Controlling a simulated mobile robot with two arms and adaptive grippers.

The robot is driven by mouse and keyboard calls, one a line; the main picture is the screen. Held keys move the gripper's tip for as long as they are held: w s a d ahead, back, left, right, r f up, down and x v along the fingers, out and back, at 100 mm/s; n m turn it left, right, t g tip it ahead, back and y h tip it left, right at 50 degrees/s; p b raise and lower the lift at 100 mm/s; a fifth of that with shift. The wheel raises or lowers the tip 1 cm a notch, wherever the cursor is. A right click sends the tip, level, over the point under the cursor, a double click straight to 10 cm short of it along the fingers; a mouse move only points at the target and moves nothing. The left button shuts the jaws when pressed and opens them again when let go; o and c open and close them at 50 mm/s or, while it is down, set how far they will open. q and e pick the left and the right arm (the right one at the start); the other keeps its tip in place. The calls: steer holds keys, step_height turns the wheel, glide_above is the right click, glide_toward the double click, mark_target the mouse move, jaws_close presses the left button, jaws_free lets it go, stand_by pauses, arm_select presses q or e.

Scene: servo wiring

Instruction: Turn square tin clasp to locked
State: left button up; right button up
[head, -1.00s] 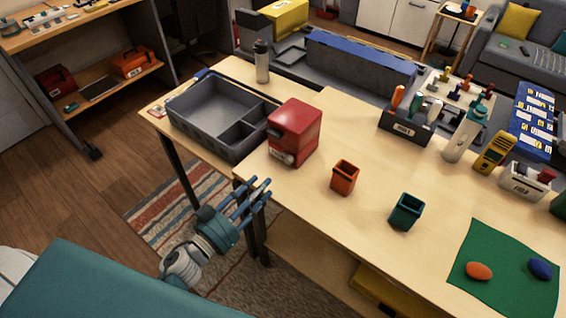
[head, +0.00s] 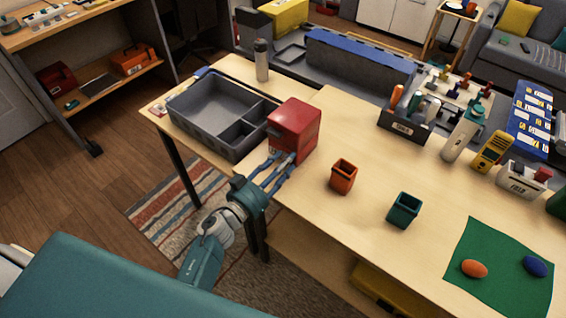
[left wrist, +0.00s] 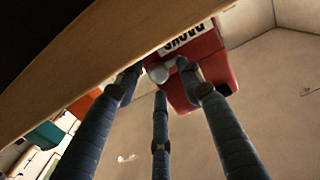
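The red square tin (head: 294,128) stands upright on the wooden table, right of the grey bin. In the left wrist view the tin (left wrist: 214,70) shows its white label (left wrist: 187,37) and a round grey clasp knob (left wrist: 158,73). My left gripper (head: 281,160) is at the tin's front face, over the table edge. In the left wrist view its three blue fingers are spread open, with the tips around the knob. Whether they touch it cannot be told. The clasp is hidden behind the fingers in the head view. My right gripper is not in view.
A grey divided bin (head: 205,138) stands close left of the tin. An orange cup (head: 343,177) and a green cup (head: 403,210) stand to the right. A grey bottle (head: 262,61) is behind. The table edge runs just below my left fingers.

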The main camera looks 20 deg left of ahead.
arm_select(q)
jaws_close()
steer(key=shift+r+m, duration=0.1)
steer(key=shift+m, duration=0.8)
steer(key=m+b, duration=0.1)
steer(key=m, duration=0.2)
steer(key=shift+w+m, duration=0.1)
steer(key=shift+m, duration=0.2)
steer(key=m+b, duration=0.2)
steer(key=m, duration=0.4)
steer(key=shift+d, duration=0.2)
steer(key=m+b, duration=0.1)
steer(key=m, duration=0.2)
steer(key=m+b, duration=0.1)
steer(key=m, duration=0.2)
steer(key=shift+f+m+b, duration=0.2)
steer(key=shift+m+b, duration=0.1)
